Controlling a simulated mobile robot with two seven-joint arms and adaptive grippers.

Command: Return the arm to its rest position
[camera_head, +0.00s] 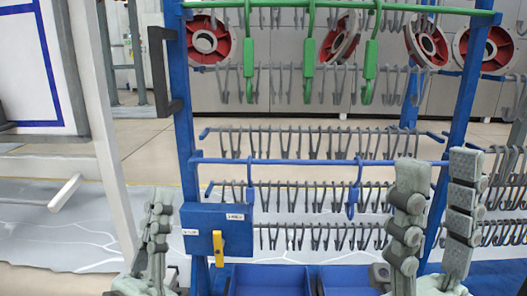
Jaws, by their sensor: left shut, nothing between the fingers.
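My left gripper (158,212) is at the lower left of the head view, left of the blue panel. Its grey-green fingers are together and hold nothing. My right gripper (438,172) is at the lower right, in front of the rack's right side. Its two fingers stand upright and wide apart, with nothing seen between them. Most of both arms is outside the view.
A blue rack (183,130) with rows of grey hooks stands ahead. Green hooks (310,55) hang from its top bar; blue hooks (354,190) hang lower. A blue panel (203,218) bears a yellow lever (218,248). Blue bins (270,281) sit below. Red wheels (208,40) show behind.

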